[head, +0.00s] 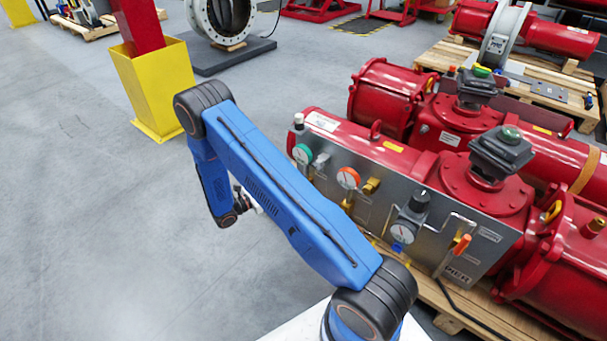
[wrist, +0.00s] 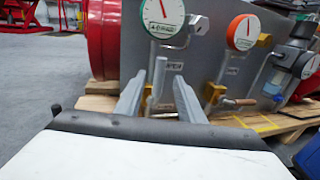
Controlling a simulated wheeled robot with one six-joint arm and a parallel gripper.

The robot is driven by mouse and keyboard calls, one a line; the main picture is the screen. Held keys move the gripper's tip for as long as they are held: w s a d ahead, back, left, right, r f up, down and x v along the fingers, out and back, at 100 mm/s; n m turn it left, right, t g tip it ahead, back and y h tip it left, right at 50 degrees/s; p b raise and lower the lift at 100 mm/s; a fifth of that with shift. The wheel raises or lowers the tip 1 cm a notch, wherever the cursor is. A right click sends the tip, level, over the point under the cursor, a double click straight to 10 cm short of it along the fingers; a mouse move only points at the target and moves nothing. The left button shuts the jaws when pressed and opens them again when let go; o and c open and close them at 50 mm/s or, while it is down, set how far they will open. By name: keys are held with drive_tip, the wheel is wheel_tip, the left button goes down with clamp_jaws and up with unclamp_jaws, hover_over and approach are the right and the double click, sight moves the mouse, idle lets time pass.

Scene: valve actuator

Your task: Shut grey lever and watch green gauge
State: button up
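The green-rimmed gauge (head: 302,154) is at the left end of the grey panel. It also shows at the top of the wrist view (wrist: 163,16), white-faced with a red needle pointing nearly straight up. In the head view my arm partly hides the gripper.
A regulator with a dial (head: 403,233) and an orange-handled valve (head: 461,243) follow. Red actuator cylinders (head: 390,95) stand behind.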

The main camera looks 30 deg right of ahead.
drive_tip(key=d, duration=0.8)
drive_tip(key=w+d, duration=0.1)
drive_tip(key=d, duration=0.3)
drive_tip(key=shift+d, duration=0.15)
drive_tip(key=shift+c, duration=0.3)
clamp_jaws()
